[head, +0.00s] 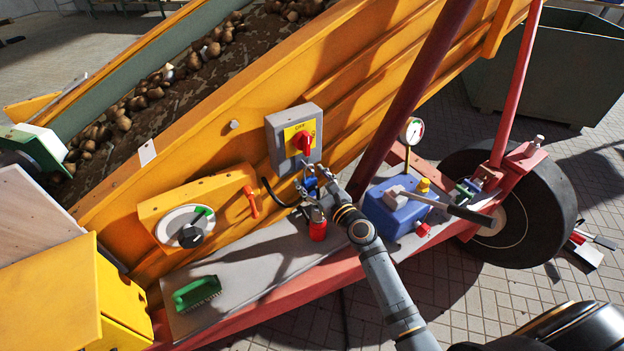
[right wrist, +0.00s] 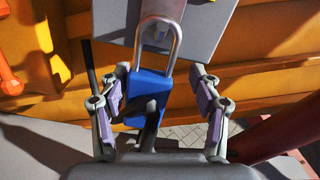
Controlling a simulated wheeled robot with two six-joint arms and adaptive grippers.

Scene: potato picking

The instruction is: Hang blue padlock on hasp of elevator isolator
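The elevator isolator (head: 293,137) is a grey box with a yellow plate and a red knob, fixed to the orange conveyor side. The blue padlock (right wrist: 147,92) is upright below the box, its silver shackle overlapping the lower edge of the isolator (right wrist: 196,30) in the right wrist view. I cannot tell whether the shackle passes through the hasp. My right gripper (right wrist: 160,98) is open, with fingers on both sides of the padlock and a clear gap at its right. In the head view, the right gripper (head: 316,187) partly hides the padlock. My left gripper is out of view.
A red object (head: 318,226) stands on the grey ledge just below the gripper. A green brush (head: 196,293) lies on the ledge at left. A blue pump unit (head: 396,207) with a lever stands at right. An orange-handled lever (head: 251,202) juts out left of the isolator.

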